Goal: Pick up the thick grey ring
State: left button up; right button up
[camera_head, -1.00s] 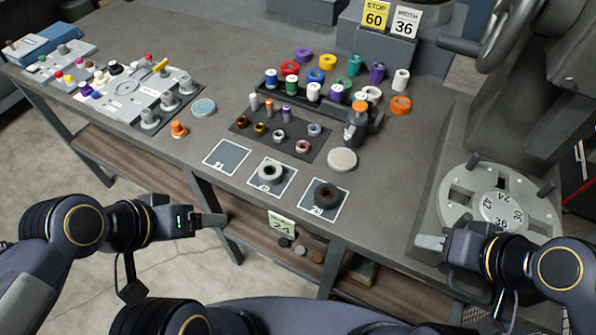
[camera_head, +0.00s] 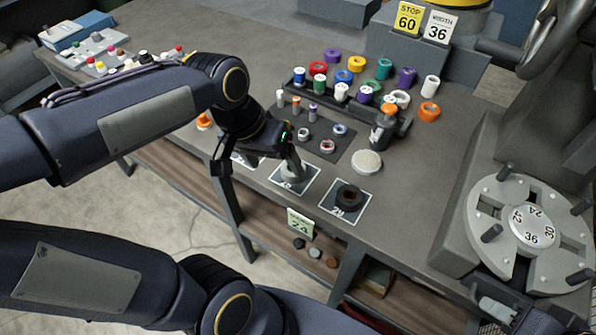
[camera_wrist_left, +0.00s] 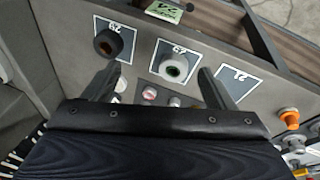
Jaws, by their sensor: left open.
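The thick grey ring (camera_head: 291,174) lies on the middle outlined square near the table's front edge, partly hidden by my left gripper in the head view. My left gripper (camera_head: 294,163) is over the ring's area, pointing down. In the left wrist view its fingers are wide apart with nothing between them, and the ring shows beyond the fingertips (camera_wrist_left: 156,80). My right gripper (camera_head: 497,312) is at the lower right, below the round turret; its jaw opening is unclear.
A dark brown ring (camera_head: 349,195) lies on the square to the right. A pale disc (camera_head: 367,162) and a dark mat (camera_head: 353,138) with small spools lie behind. A rack of coloured rolls (camera_head: 300,88) stands further back. The turret plate (camera_head: 487,205) is at the right.

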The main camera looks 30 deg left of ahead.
aim_at(289, 178)
pick_arm(q)
jog(key=w+a+f+g+y+b, duration=0.1)
jog(key=w+f+g+y+b, duration=0.2)
jog(key=w, duration=0.7)
jog(key=shift+h, duration=0.3)
jog(key=f, duration=0.3)
jog(key=f+p, duration=0.1)
jog(key=f, duration=0.4)
jog(key=shift+s+f+p, duration=0.25)
jog(key=shift+f+p, duration=0.05)
jog(key=shift+f, duration=0.1)
jog(key=c, duration=1.2)
